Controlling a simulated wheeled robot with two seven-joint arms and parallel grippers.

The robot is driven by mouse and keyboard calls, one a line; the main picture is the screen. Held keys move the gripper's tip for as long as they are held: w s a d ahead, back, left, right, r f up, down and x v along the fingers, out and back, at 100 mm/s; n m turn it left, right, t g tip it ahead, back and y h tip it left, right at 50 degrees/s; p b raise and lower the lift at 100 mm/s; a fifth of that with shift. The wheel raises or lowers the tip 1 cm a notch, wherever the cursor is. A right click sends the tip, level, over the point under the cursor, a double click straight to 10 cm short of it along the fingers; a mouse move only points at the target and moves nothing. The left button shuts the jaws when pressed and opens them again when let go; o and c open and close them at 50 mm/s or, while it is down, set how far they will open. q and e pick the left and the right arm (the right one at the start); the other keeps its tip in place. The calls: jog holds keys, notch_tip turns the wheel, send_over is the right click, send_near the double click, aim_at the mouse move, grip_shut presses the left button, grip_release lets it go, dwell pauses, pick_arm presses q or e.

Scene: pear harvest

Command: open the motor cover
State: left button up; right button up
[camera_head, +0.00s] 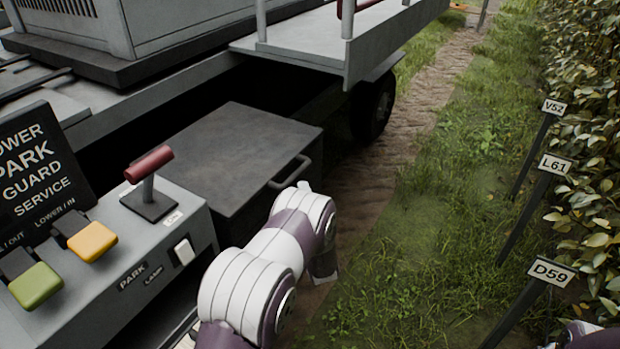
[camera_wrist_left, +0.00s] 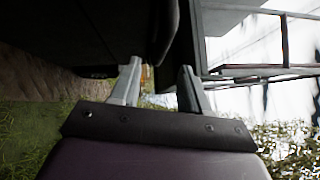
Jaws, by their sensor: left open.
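A dark grey box with a flat top (camera_head: 235,150) and a bar handle (camera_head: 290,172) at its front right edge sits beside the control panel in the head view. It looks like the motor cover, and it is shut. My left arm reaches up from the bottom, in front of the box; its white wrist is just below the handle. The fingers are mostly hidden there. In the left wrist view my left gripper (camera_wrist_left: 162,88) has its two fingers apart, with dark surfaces just beyond them. I cannot tell whether the handle lies between them. My right gripper is out of view.
A control panel (camera_head: 130,268) with a red-handled lever (camera_head: 149,165), a yellow lever (camera_head: 92,241) and a green lever (camera_head: 36,286) stands at left. A platform (camera_head: 330,45) and dark wheel (camera_head: 375,105) are behind. Row signs (camera_head: 552,271) and a hedge stand right. Grass between is clear.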

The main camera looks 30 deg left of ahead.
aim_at(296, 172)
pick_arm(q)
jog(key=x, duration=0.8)
grip_shut()
